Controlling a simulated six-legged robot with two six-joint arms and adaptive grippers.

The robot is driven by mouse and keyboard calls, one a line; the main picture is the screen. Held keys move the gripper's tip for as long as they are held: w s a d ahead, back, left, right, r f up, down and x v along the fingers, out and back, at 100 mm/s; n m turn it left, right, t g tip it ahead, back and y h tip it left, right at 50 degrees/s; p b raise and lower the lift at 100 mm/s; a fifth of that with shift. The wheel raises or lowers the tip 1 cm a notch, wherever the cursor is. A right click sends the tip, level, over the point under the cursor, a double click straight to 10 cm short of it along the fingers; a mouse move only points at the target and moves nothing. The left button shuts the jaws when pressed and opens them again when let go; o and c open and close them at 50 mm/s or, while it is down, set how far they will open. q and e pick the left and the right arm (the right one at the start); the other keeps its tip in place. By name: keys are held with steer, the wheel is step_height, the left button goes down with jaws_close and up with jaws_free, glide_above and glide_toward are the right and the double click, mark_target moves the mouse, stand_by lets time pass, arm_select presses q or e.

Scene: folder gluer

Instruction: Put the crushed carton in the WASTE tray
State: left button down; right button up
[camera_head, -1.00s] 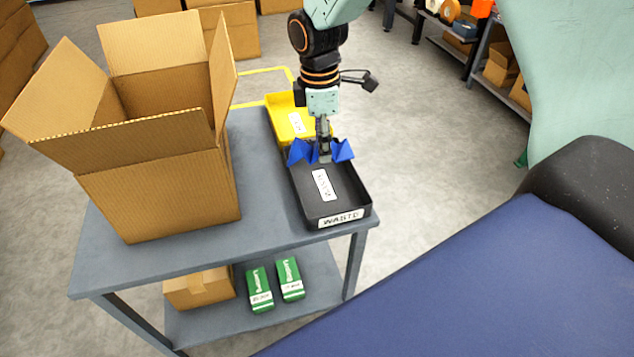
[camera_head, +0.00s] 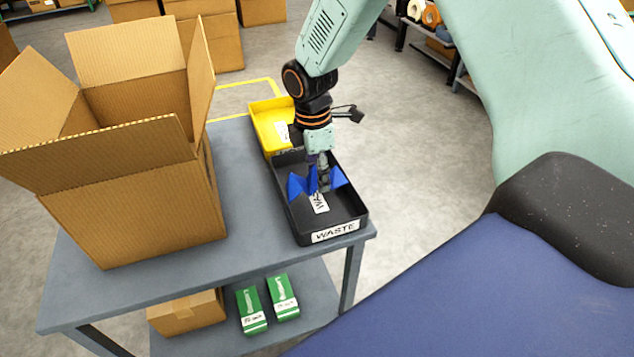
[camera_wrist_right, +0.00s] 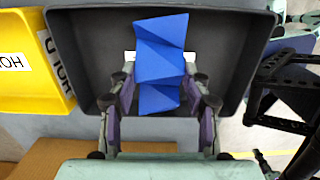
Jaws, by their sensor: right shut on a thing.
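The crushed carton (camera_head: 313,181) is a blue, creased piece. It is inside the outline of the black WASTE tray (camera_head: 341,232) in the head view; whether it touches the tray floor I cannot tell. My right gripper (camera_head: 318,172) points down over the tray, shut on the carton. In the right wrist view the carton (camera_wrist_right: 160,65) lies between the two fingers (camera_wrist_right: 160,98), with the dark tray (camera_wrist_right: 85,60) behind it. The tray's floor label is partly hidden by the carton. My left gripper is not in view.
A yellow tray (camera_head: 262,122) marked HOLD stands behind the WASTE tray on the grey table (camera_head: 245,200). A large open cardboard box (camera_head: 140,215) fills the table's left side. Two green boxes (camera_head: 283,297) and a closed carton (camera_head: 185,314) are on the lower shelf.

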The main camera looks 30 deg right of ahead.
mark_target(314, 178)
steer(key=shift+s+a+f+b, duration=0.15)
steer(key=shift+f+b, duration=0.05)
steer(key=shift+f, duration=0.3)
steer(key=shift+s+a+f+b, duration=0.1)
steer(key=shift+f+b, duration=0.05)
steer(key=shift+f, duration=0.35)
steer(key=shift+w+d+f, duration=0.25)
steer(key=shift+w, duration=0.05)
steer(key=o, duration=0.9)
steer(key=shift+s+a+r, duration=0.15)
steer(key=shift+s+r, duration=0.05)
steer(key=shift+r, duration=0.05)
steer(key=shift+w+f, duration=0.15)
steer(key=r+p, duration=0.1)
steer(key=r, duration=0.3)
steer(key=r+p, duration=0.2)
steer(key=r, duration=0.2)
steer(key=r+p, duration=0.1)
steer(key=r, duration=0.3)
steer(key=shift+a, duration=0.3)
